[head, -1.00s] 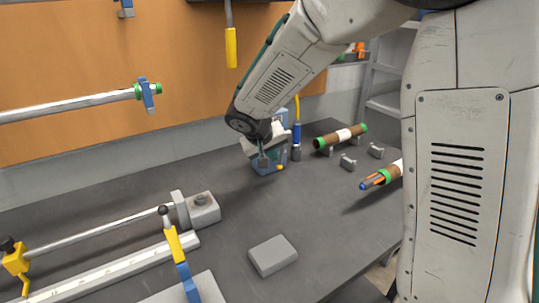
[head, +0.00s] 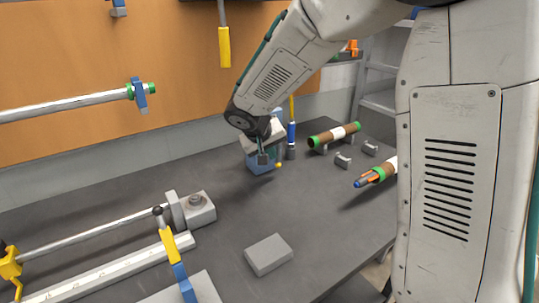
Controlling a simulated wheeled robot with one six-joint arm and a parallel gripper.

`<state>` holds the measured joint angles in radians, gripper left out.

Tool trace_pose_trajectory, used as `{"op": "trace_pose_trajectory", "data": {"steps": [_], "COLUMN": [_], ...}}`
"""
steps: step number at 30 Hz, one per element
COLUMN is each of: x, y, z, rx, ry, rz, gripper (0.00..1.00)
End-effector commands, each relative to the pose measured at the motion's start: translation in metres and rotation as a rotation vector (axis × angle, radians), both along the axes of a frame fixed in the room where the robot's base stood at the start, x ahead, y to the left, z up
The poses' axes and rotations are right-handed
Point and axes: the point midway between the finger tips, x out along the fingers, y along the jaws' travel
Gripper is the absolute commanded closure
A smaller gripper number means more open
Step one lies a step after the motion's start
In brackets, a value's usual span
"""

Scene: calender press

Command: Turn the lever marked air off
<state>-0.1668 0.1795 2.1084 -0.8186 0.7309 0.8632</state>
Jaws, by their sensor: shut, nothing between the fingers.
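My gripper (head: 262,160) is shut and empty. It points down in front of a blue box-shaped unit (head: 258,168) at the back of the bench and hides part of it. I cannot tell whether they touch. A small yellow tip (head: 278,165) shows at the unit's right side. Just right of it stands an upright blue and yellow piece (head: 291,130) with a grey foot. No marking reading "air" is legible on anything, so I cannot tell which part is that lever.
A grey block (head: 268,254) lies at the front. A rail with a yellow and blue clamp (head: 178,262) is at left. A yellow-handled rod (head: 224,46) hangs above.

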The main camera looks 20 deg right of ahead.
Motion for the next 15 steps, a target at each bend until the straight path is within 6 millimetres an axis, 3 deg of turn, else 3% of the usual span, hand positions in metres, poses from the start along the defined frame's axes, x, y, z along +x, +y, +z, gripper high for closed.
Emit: {"op": "trace_pose_trajectory", "data": {"steps": [1,7,13,15], "x": [0.002,0.003,0.002,-0.005], "y": [-0.005,0.003,0.037,0.046], "z": [0.008,0.008,0.002,0.019], "rx": [-0.008,-0.008,-0.003,-0.002], "ry": [-0.009,-0.009,0.0,-0.007], "rz": [-0.006,-0.006,-0.009,-0.009], "gripper": [1.0,1.0,1.0,1.0]}}
